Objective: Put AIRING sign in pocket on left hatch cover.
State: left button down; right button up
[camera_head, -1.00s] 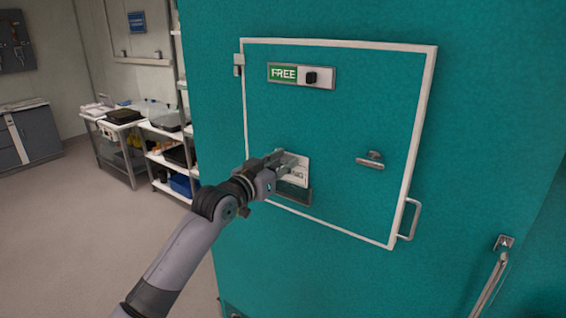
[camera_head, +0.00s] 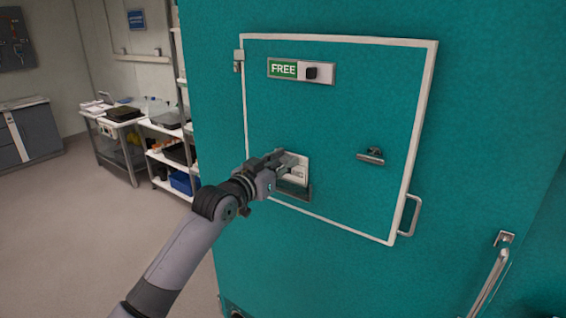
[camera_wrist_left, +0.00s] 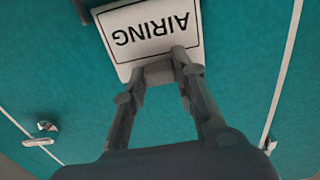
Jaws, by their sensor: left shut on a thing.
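The AIRING sign (camera_head: 298,163) is a white plate held in front of the teal hatch cover (camera_head: 340,120). In the left wrist view the sign (camera_wrist_left: 148,30) shows its lettering upside down. My left gripper (camera_head: 284,161) is shut on the sign, with its fingertips (camera_wrist_left: 160,65) at one edge of the plate. The grey pocket (camera_head: 294,192) is on the lower left part of the cover, and the sign's lower edge is right at its top. I cannot tell how deep the sign sits in it. My right gripper is not in view.
A FREE slider plate (camera_head: 301,71) is at the cover's top. A latch knob (camera_head: 371,156) and a side handle (camera_head: 409,215) are to the right. Shelves and a bench (camera_head: 122,120) stand behind at left, with open floor before them.

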pick_arm(q)
jog(key=shift+f, duration=0.15)
jog(key=shift+f+b, duration=0.3)
jog(key=shift+f, duration=0.1)
jog(key=shift+f, duration=0.35)
jog(key=shift+f, duration=0.2)
dwell(0.3)
jog(key=shift+f+b, duration=0.15)
jog(key=shift+b, duration=0.2)
jog(key=shift+f, duration=0.2)
dwell(0.4)
jog(key=c, duration=1.2)
grip_release()
